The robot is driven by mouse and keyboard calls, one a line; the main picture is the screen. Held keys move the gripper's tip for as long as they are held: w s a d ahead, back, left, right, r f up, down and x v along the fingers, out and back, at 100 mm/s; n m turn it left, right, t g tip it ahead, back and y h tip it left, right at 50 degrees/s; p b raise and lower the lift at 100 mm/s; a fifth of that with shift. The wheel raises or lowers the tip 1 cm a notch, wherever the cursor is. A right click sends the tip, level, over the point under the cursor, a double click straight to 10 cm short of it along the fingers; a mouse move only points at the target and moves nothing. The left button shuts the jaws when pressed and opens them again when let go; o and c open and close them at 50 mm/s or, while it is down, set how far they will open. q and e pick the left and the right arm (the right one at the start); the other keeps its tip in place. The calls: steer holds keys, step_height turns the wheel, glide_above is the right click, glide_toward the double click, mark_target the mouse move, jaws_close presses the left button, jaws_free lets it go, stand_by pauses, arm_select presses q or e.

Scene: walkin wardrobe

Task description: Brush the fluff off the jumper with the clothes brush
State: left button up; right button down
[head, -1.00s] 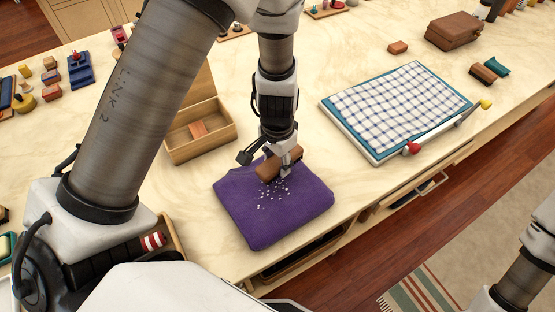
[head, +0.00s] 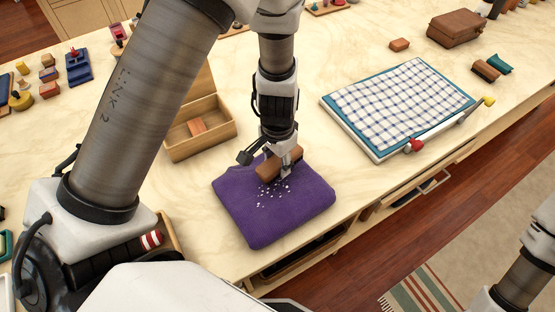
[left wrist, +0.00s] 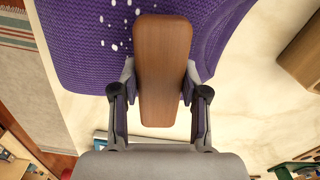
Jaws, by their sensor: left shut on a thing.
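The purple jumper (head: 290,215) lies folded on the pale worktop, and it also fills the upper part of the left wrist view (left wrist: 80,55). White specks of fluff (head: 272,191) are scattered over its upper middle part; some show in the left wrist view (left wrist: 117,28). The clothes brush (head: 269,170) has a brown wooden back. My left gripper (head: 286,168) is shut on the clothes brush, with one finger on each side of it in the left wrist view (left wrist: 160,95). The brush is over the jumper's top edge; its underside is hidden, so I cannot tell whether it touches. My right gripper is not in view.
An open wooden box (head: 202,132) stands just left of the jumper. A board with a checked cloth (head: 405,105) lies to the right. A brown case (head: 456,28) stands at the back right. The worktop's front edge is close below the jumper.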

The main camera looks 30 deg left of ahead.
arm_select(q)
steer(key=shift+f, duration=0.3)
